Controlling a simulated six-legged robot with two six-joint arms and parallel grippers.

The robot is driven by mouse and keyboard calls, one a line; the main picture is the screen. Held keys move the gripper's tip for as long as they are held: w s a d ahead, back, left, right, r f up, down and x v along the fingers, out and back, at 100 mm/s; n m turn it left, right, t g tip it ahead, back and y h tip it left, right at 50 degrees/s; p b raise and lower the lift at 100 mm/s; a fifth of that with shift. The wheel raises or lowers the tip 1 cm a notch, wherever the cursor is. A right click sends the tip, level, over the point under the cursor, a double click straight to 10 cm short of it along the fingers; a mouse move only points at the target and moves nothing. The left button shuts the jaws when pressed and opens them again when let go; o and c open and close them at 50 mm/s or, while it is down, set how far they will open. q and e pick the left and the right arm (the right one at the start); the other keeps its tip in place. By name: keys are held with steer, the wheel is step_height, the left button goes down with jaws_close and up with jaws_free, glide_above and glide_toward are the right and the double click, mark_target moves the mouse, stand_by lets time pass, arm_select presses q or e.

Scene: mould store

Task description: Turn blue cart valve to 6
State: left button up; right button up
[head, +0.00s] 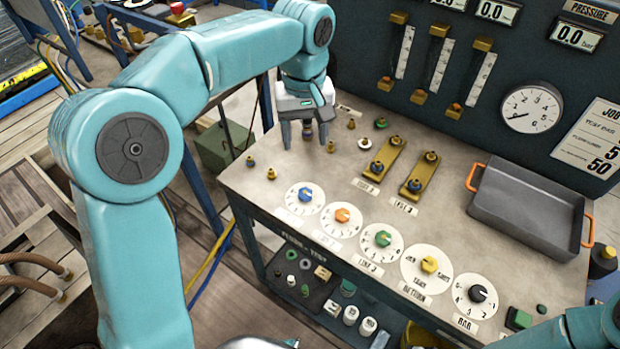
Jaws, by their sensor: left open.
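The blue valve knob (305,195) sits at the centre of a round white dial (317,206) on the front left of the bench top. The dial's numbers are too small to read, and I cannot tell which mark the knob points to. My left gripper (305,141) is open with its fingers pointing down, behind the blue knob and apart from it. A small dark fitting (308,133) shows between or just behind its fingers; I cannot tell whether they touch. My right gripper is out of view.
Orange (342,215), green (382,238), yellow (429,264) and black (478,293) knobs follow to the right. Small fittings stand around the left gripper. Two brass manifolds (392,158) lie behind the dials. A grey tray (525,208) with orange handles fills the right side.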

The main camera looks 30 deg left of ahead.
mark_target(305, 192)
arm_select(q)
steer(key=f, duration=1)
steer(key=s+f+b, duration=0.1)
steer(key=f, duration=0.5)
steer(key=shift+d, duration=0.15)
steer(key=shift+w, duration=0.1)
steer(key=c, duration=1)
